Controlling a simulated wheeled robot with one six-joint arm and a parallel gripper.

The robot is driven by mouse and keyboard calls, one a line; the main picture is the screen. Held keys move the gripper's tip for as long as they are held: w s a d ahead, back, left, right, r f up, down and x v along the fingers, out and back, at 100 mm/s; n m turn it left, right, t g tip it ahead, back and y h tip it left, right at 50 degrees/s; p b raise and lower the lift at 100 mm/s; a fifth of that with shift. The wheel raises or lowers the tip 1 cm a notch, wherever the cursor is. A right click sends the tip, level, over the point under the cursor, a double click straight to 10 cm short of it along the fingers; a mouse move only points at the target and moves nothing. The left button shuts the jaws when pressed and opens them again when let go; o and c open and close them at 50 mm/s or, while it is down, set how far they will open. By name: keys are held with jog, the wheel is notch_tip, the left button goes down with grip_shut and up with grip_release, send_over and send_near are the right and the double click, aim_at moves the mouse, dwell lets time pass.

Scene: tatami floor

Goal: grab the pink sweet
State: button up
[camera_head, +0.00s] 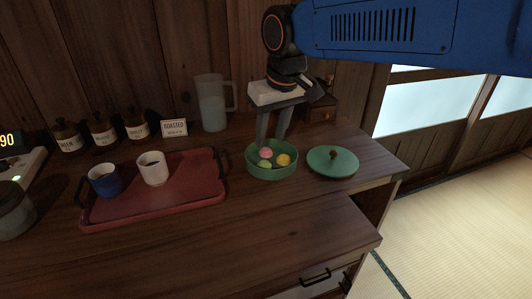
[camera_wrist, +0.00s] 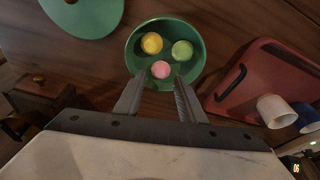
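The pink sweet (camera_head: 265,153) lies in a green bowl (camera_head: 272,174) on the wooden counter, with a yellow sweet (camera_head: 283,160) and a green sweet (camera_head: 265,163). In the wrist view the pink sweet (camera_wrist: 161,69) is on the near side of the bowl (camera_wrist: 137,50). My gripper (camera_head: 267,137) points down from above the bowl. In the wrist view its fingers (camera_wrist: 157,82) are apart with nothing between the tips, and the pink sweet shows just beyond the gap. I cannot tell exactly how high the tips are over the sweet.
A green lid (camera_head: 334,162) lies right of the bowl. A red tray (camera_head: 190,192) with a white cup (camera_head: 153,169) and a blue cup (camera_head: 105,181) is at left. A pitcher (camera_head: 212,103) stands behind. The counter's front is clear.

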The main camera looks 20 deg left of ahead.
aim_at(266, 149)
jog(key=shift+x, duration=2.4)
jog(key=shift+a, duration=0.2)
jog(key=c, duration=0.8)
jog(key=shift+o, duration=0.2)
jog(key=shift+r, duration=0.1)
